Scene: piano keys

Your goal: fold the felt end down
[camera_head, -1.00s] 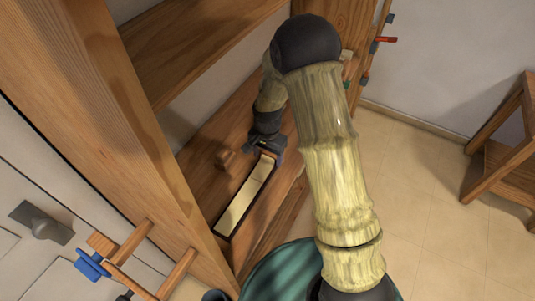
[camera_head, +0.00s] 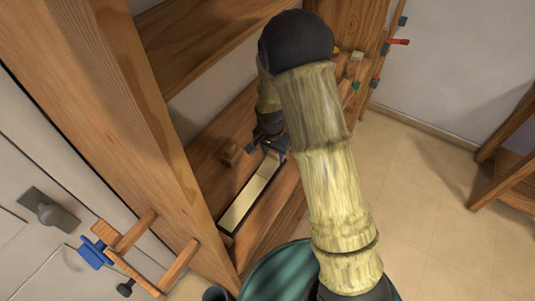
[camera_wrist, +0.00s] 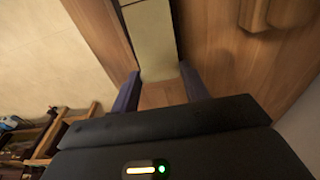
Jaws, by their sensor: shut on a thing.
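A long pale strip (camera_head: 242,205), which I take to be the felt, lies in a dark-edged narrow bed on the wooden bench. A crosswise line near its far end parts two slightly different tones. My gripper (camera_head: 272,147) is at that far end, low over the bench. In the wrist view the strip (camera_wrist: 151,40) runs up to my gripper (camera_wrist: 158,84), with one dark finger on each side of its end. The gripper is shut on the strip's end. A wood-coloured patch shows between the fingers below the pale end. Contact and the strip's underside are hidden.
A thick wooden post (camera_head: 120,120) and a shelf (camera_head: 205,45) rise at the left. A teal round top (camera_head: 275,270) is in front. A wooden stool (camera_head: 505,185) stands at the right on open floor.

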